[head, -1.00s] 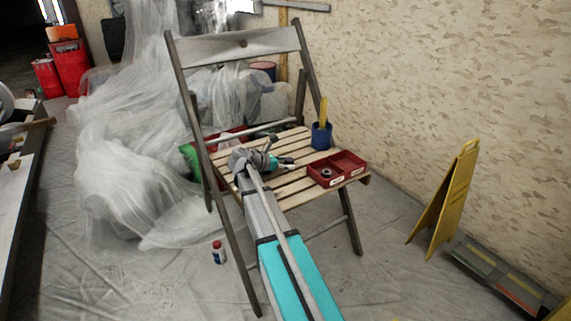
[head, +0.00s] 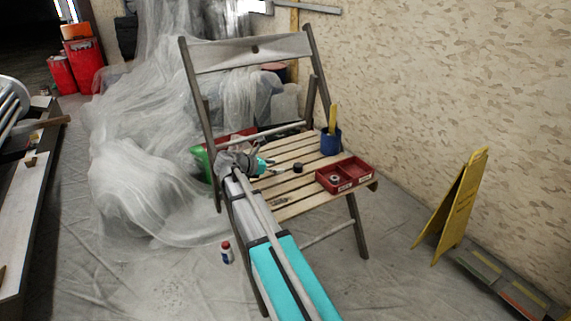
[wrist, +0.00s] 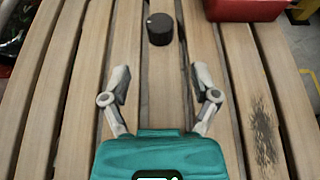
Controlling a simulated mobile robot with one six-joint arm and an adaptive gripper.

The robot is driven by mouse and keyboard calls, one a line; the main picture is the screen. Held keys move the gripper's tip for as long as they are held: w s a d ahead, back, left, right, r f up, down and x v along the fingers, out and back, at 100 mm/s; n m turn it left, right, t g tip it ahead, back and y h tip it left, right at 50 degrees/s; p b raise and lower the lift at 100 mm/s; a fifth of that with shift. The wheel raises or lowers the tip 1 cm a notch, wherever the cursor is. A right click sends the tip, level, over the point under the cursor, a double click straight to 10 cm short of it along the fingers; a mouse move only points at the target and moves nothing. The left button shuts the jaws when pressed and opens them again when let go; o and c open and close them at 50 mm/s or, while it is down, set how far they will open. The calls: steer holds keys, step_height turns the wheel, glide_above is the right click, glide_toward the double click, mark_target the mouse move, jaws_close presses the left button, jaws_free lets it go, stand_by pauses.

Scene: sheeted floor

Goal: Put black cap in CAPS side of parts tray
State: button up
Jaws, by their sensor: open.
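The black cap (wrist: 160,29) stands on the slatted chair seat, ahead of my open fingers and midway between them in the wrist view. It also shows in the head view as a small dark cylinder (head: 298,168) left of the tray. My gripper (wrist: 160,84) is open and empty, low over the slats, not touching the cap. In the head view my gripper (head: 268,166) is partly hidden by my arm. The red parts tray (head: 346,175) has two compartments and sits at the seat's right side. A ring-shaped part lies in its left compartment. The labels are too small to read.
A blue cup (head: 330,143) with a yellow-handled tool stands behind the tray. The wooden chair's backrest (head: 250,52) rises behind the seat. A yellow floor sign (head: 455,210) stands to the right, and a small bottle (head: 227,252) stands on the floor.

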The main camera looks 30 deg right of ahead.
steer(key=shift+p+v, duration=0.45)
steer(key=shift+v, duration=1.3)
